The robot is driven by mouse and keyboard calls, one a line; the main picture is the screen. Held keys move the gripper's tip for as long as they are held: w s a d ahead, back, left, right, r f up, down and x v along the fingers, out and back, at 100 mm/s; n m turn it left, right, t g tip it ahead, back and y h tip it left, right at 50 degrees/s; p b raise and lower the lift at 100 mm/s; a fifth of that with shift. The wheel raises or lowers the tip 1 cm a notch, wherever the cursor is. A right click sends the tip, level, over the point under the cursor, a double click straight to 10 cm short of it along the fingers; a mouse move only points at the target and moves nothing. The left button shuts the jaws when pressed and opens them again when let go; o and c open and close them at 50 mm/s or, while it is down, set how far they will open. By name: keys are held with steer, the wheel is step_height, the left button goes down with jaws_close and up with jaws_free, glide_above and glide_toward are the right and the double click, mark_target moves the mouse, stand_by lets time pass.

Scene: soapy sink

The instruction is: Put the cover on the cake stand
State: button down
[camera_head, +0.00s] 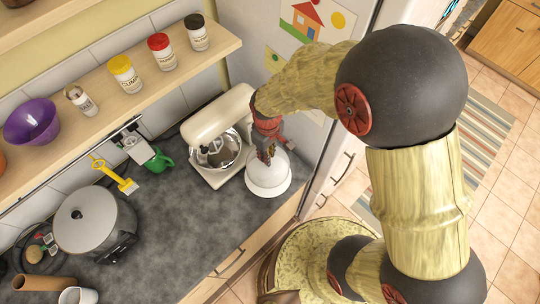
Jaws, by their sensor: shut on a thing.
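The white dome-shaped cover (268,180) is at the right end of the dark counter, beside the stand mixer. My gripper (266,155) comes down from above and is shut on the top of the cover. The cover looks upright, with its wide rim downward. I cannot make out a separate cake stand; it may be hidden under the cover. From this view I cannot tell whether the cover rests on something or is held above the counter.
A cream stand mixer (218,135) stands close to the left of the cover. The fridge (310,150) is close on the right. A shelf (130,95) with jars and a purple bowl (31,122) runs above. A grey pot (92,225) stands left; the counter's middle (185,225) is clear.

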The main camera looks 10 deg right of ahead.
steer(key=shift+f+b, duration=1.8)
steer(key=shift+f, duration=1)
steer(key=shift+f, duration=0.15)
steer(key=c, duration=1.6)
jaws_free()
steer(key=shift+c, duration=0.2)
steer(key=shift+o, duration=1.2)
steer(key=shift+o, duration=1.2)
